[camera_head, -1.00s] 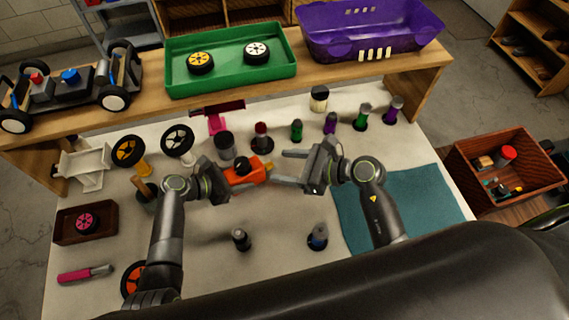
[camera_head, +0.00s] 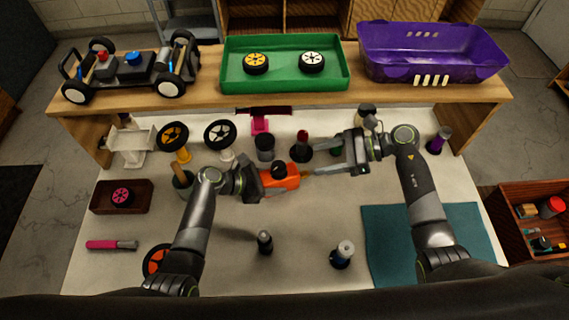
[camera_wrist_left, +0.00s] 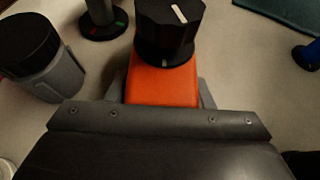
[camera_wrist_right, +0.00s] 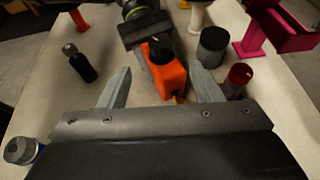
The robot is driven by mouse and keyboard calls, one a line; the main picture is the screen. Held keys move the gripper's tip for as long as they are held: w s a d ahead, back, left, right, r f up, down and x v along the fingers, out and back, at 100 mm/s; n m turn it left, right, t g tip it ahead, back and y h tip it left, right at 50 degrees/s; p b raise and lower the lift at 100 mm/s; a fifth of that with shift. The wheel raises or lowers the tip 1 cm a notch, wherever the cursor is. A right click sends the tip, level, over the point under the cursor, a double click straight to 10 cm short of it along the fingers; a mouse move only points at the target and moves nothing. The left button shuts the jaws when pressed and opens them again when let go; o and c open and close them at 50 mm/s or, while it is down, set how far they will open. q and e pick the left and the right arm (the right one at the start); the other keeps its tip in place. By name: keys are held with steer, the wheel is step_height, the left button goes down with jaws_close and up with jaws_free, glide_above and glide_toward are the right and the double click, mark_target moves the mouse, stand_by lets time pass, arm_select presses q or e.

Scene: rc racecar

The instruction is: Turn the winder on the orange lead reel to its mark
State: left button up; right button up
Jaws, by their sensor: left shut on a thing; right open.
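The orange lead reel (camera_head: 290,180) is in the middle of the table, with a black winder knob (camera_head: 279,168) on top. My left gripper (camera_head: 264,182) is shut on the reel's body from the left. In the left wrist view the orange body (camera_wrist_left: 160,82) extends ahead of the gripper. Its knob (camera_wrist_left: 170,28) has a white line on top, and a small pale mark shows below the knob's rim. My right gripper (camera_head: 318,161) is open and empty, right of the reel. In the right wrist view the reel (camera_wrist_right: 170,78) appears between the open fingers, apart from them.
A grey pot with a black lid (camera_head: 265,148) and a red-topped peg (camera_head: 302,145) stand behind the reel. A small black bottle (camera_head: 265,242) and a silver-topped bottle (camera_head: 343,254) stand in front. A teal mat (camera_head: 400,235) lies at right.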

mark_target(279, 166)
steer(key=x, duration=1.1)
steer(key=shift+a, duration=0.1)
steer(key=shift+r, duration=0.1)
steer(key=shift+c, duration=0.2)
steer(key=c, duration=1)
steer(key=shift+s, duration=0.1)
